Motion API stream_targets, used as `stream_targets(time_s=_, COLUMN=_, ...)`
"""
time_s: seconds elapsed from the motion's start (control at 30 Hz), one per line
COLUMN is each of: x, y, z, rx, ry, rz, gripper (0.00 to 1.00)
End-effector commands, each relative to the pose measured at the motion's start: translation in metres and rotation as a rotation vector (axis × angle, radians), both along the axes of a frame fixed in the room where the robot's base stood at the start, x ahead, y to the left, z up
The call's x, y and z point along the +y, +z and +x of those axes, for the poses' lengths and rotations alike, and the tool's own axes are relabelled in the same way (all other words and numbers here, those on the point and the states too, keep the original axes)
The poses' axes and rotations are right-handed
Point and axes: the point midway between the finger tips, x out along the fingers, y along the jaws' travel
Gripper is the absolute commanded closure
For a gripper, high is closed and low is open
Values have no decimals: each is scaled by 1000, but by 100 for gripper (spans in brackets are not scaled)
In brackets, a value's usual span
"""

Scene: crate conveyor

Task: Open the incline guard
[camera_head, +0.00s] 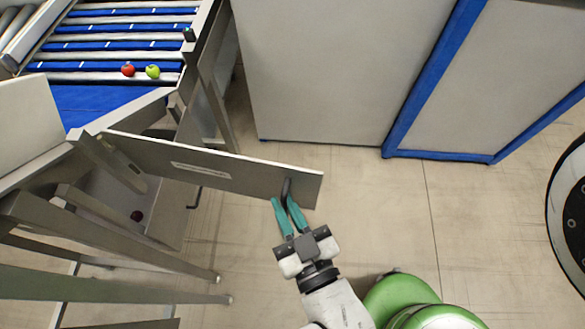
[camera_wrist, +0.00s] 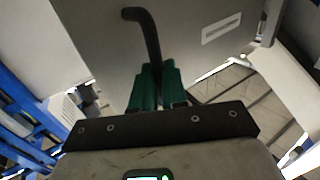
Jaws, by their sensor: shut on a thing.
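The incline guard (camera_head: 225,170) is a grey panel with a pale label strip, swung out from the conveyor frame on the left over the floor. It also fills much of the wrist view (camera_wrist: 185,45). Its dark bent handle (camera_head: 287,186) is near the panel's free right end and shows in the wrist view (camera_wrist: 146,30). My gripper (camera_head: 286,207), with green fingers, is shut on the handle. In the wrist view the fingers (camera_wrist: 158,85) meet around the handle's lower end, which they hide.
The conveyor (camera_head: 115,45) with blue and silver rollers carries a red fruit (camera_head: 128,69) and a green fruit (camera_head: 152,71). A dark round item (camera_head: 136,216) lies below the guard's hinge side. Grey cabinets (camera_head: 320,70) with blue trim stand behind. Tiled floor (camera_head: 385,200) is clear to the right.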

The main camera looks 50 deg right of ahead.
Motion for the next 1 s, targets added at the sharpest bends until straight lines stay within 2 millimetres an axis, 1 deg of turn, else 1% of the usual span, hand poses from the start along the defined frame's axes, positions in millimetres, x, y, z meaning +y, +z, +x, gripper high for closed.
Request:
stream_targets(time_s=0.03, x=14, y=4, z=4, rx=3, ry=5, rz=9, gripper=100)
stream_targets(time_s=0.23, x=27, y=2, z=0, rx=4, ry=-34, rz=5, gripper=100)
stream_targets(time_s=0.4, x=32, y=0, z=-1, rx=4, ry=-49, rz=3, gripper=100)
stream_targets(time_s=0.77, x=33, y=-1, z=-1, rx=3, ry=-52, rz=3, gripper=100)
stream_targets(time_s=0.8, x=33, y=-1, z=-1, rx=3, ry=-52, rz=3, gripper=85)
stream_targets(time_s=1.0, x=33, y=-1, z=-1, rx=2, ry=-54, rz=6, gripper=66)
